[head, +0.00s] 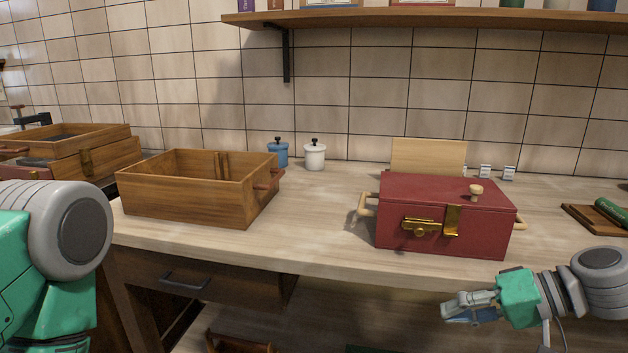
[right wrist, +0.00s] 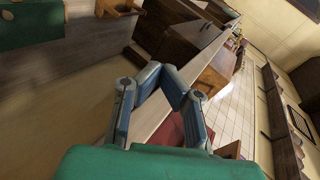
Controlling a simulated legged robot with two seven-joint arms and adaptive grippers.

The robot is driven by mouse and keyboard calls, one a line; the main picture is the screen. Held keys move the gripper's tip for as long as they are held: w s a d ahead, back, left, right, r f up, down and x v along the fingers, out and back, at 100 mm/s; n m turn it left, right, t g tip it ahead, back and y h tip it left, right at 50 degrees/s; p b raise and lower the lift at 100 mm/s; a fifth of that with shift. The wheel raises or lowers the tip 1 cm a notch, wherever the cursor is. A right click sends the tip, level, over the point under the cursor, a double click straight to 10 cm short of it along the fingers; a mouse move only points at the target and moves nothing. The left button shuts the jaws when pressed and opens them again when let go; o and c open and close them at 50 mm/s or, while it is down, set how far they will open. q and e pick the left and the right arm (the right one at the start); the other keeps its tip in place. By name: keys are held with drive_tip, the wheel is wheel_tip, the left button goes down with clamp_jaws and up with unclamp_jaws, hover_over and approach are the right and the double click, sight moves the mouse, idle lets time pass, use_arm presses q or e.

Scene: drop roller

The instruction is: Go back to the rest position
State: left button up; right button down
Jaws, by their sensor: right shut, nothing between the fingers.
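My right gripper (head: 462,309) is in front of the counter's front edge, below and right of the red box, apart from it and empty. In the right wrist view its fingers (right wrist: 166,76) are shut, with nothing held between them. My left arm shows only as a green and grey part at the left edge of the head view; its gripper is out of the picture. A red box (head: 430,210) with gold latch, lid knob and side handles stands closed on the counter (head: 310,240). An open wooden box (head: 190,195) stands on the left part of the counter.
Blue (head: 278,153) and white (head: 314,155) jars stand at the back. A wooden board (head: 428,155) is behind the red box. A dark tray (head: 590,218) with a green roller lies at right. A shelf (head: 420,18) hangs above. The counter between the boxes is clear.

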drive_tip(key=s+a+f+g+h, duration=0.1)
drive_tip(key=s+f+g+h, duration=0.15)
drive_tip(key=s+f, duration=0.6)
drive_tip(key=s+a+f+g+h, duration=0.1)
drive_tip(key=s+f+h, duration=0.35)
drive_tip(key=f, duration=0.75)
drive_tip(key=s+d+f+n+h, duration=0.1)
drive_tip(key=s+d+f+h, duration=0.1)
drive_tip(key=s, duration=0.4)
drive_tip(key=s+d+f+h, duration=0.2)
drive_tip(key=s+d+f, duration=0.2)
drive_tip(key=s, duration=0.3)
drive_tip(key=shift+d+f+n+g, duration=0.35)
drive_tip(key=shift+d+f+n, duration=0.05)
drive_tip(key=shift+f, duration=0.5)
